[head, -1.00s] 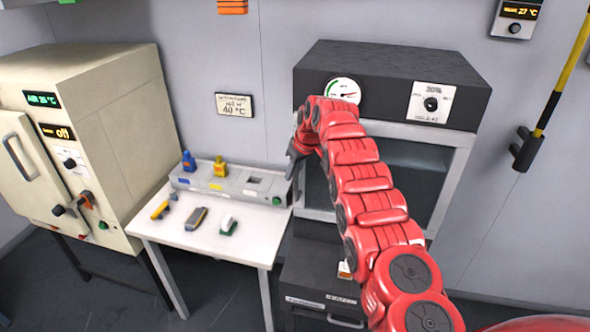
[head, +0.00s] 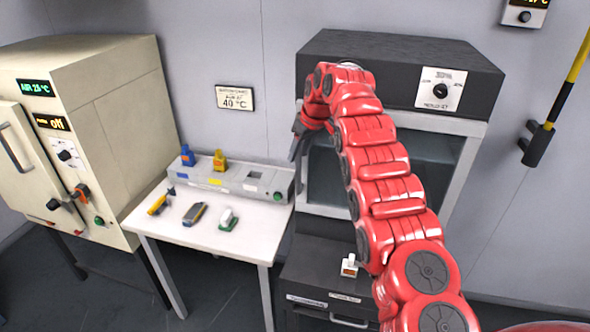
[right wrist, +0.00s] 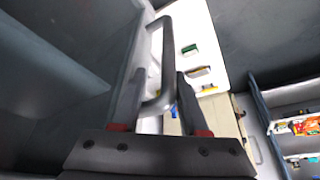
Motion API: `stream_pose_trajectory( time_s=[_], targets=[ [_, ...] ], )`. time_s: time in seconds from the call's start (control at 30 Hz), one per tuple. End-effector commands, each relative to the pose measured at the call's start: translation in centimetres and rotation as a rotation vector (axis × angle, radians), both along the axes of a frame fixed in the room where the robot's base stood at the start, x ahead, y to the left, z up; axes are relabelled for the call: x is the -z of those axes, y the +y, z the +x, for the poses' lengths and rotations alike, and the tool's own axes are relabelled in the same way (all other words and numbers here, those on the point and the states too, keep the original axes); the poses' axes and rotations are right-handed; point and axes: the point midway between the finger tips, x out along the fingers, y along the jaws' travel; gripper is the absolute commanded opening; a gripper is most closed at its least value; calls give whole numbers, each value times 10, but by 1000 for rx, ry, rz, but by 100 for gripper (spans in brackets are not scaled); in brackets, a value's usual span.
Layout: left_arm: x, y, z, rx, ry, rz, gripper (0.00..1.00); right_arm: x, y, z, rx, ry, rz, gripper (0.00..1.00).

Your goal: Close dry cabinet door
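The dry cabinet (head: 400,77) has a black top housing with a dial and a glass front in a pale grey frame (head: 462,180). My right arm crosses in front of it, and my right gripper (head: 297,145) is at the left edge of the front. The right wrist view shows the gripper (right wrist: 158,100) with its fingers apart on either side of a grey bar handle (right wrist: 155,45). Contact with the handle cannot be told. Dark glass lies left of the handle there. How far the door stands open is unclear. My left gripper is out of view.
A white table (head: 185,235) with a grey holder block (head: 235,178) and several small items stands left of the cabinet. A beige oven (head: 100,110) stands further left. A yellow-black pole (head: 565,90) is on the right wall. Dark drawers (head: 325,270) are below the cabinet.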

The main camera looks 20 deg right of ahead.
Motion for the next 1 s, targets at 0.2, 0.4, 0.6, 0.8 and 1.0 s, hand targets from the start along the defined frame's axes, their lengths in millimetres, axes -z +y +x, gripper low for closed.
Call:
stream_pose_trajectory(
  time_s=[0.2, 0.4, 0.6, 0.8, 1.0],
  targets=[
    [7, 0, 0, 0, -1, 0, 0, -63, -9, -21, 6, -15, -5, 35],
    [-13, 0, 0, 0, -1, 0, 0, -114, -12, -42, 3, -11, -3, 35],
    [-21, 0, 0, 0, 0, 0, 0, -125, -15, -48, 3, -9, -4, 35],
    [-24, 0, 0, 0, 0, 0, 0, -128, -13, -51, 0, -5, -2, 35],
    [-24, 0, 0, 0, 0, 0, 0, -127, -12, -51, -1, -4, -2, 35]
  ],
)
